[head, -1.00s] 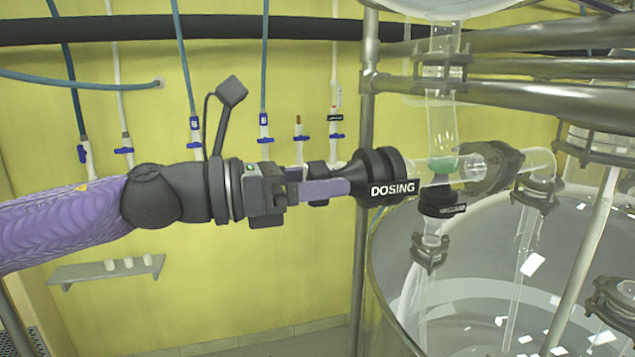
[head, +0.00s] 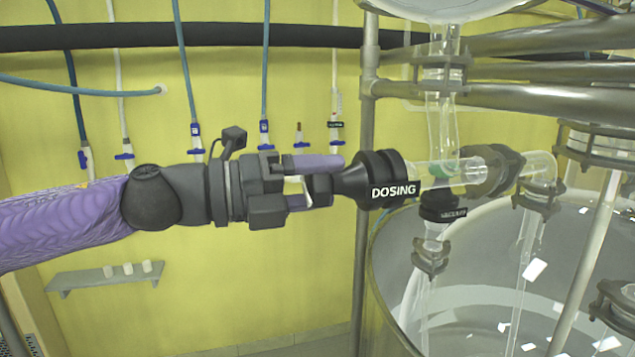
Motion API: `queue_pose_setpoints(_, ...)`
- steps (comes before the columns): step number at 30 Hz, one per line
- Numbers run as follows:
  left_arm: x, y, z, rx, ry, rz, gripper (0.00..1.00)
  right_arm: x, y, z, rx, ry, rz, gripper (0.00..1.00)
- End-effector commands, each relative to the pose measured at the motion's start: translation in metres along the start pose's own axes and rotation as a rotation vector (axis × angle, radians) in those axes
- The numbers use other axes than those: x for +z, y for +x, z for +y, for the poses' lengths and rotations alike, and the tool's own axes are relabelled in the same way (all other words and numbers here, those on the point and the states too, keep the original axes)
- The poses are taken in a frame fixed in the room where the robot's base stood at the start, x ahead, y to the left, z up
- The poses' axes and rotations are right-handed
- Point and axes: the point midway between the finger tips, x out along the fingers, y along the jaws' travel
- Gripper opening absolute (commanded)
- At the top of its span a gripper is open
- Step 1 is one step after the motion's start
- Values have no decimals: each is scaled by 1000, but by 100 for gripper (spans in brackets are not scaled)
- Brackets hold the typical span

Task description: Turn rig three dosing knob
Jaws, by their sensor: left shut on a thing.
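The dosing knob (head: 376,180) is a black, flared piece with a white "DOSING" label on its front. It sits at the left end of a clear horizontal glass tube (head: 425,173), and a narrower dark grip (head: 349,183) reaches left from it. My left gripper (head: 320,183) comes in level from the left and is shut on this narrow grip, one purple-padded finger above and the other lower down. The fingers partly hide the grip. My right gripper is not in view.
A black collar with a small unreadable label (head: 443,212) hangs just below the tube. A large glass vessel (head: 480,260) stands at the lower right. A metal post (head: 364,120) rises behind the knob, and metal rails (head: 540,98) cross the upper right.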

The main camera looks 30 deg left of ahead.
Motion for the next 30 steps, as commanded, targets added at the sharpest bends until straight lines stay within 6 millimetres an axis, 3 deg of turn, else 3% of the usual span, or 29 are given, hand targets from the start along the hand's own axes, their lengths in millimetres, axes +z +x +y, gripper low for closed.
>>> queue_pose_setpoints(30,1,0,0,-3,-959,-6,14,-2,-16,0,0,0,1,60)
